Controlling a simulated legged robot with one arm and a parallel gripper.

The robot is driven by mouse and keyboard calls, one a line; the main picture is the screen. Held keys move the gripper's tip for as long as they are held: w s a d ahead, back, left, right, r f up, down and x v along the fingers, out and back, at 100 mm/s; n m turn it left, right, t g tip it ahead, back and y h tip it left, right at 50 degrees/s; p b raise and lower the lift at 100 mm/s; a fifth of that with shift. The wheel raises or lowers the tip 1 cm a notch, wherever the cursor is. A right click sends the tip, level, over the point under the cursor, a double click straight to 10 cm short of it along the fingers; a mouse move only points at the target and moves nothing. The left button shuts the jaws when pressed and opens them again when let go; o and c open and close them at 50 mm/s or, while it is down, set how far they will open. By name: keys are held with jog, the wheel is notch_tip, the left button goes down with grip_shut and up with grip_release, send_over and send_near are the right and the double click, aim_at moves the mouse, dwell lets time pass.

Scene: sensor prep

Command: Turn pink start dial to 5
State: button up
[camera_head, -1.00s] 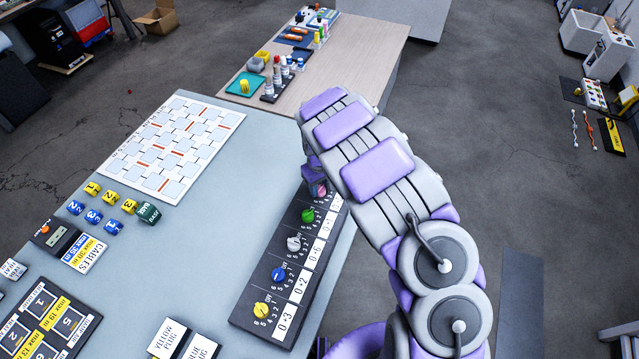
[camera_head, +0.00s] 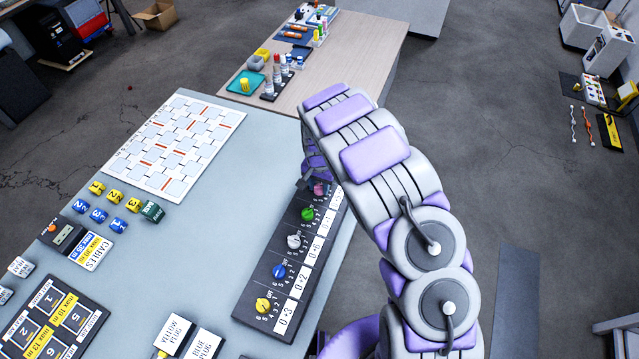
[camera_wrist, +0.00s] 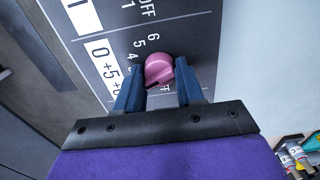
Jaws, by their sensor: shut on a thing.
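The pink dial (camera_wrist: 159,70) sits on the dark dial panel (camera_wrist: 190,30), between the two blue fingers of my gripper (camera_wrist: 158,90) in the wrist view. My gripper is shut on the dial's knob. Numbers 6, 5 and 4 show beside the dial, and the lower numbers are partly hidden by a finger. Its exact setting cannot be read for certain. In the head view the pink dial (camera_head: 320,188) is at the far end of the panel (camera_head: 252,300), partly covered by my gripper (camera_head: 312,182).
Green (camera_head: 308,214), white (camera_head: 293,241), blue (camera_head: 278,271) and yellow (camera_head: 263,305) dials line the same panel. Numbered cubes (camera_head: 97,214) and a white grid board (camera_head: 172,145) lie to the left. A wooden table (camera_head: 350,50) stands beyond.

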jog(key=m, duration=0.4)
jog(key=shift+m, duration=0.3)
jog(key=m, duration=0.3)
jog(key=shift+m, duration=0.4)
jog(key=m, duration=0.4)
jog(key=shift+w+b, duration=0.1)
jog(key=shift+b, duration=0.3)
jog(key=shift+r+m, duration=0.1)
jog(key=shift+m, duration=1.7)
jog(key=o, duration=1)
jog(key=shift+a, duration=0.15)
jog(key=shift+o, duration=0.2)
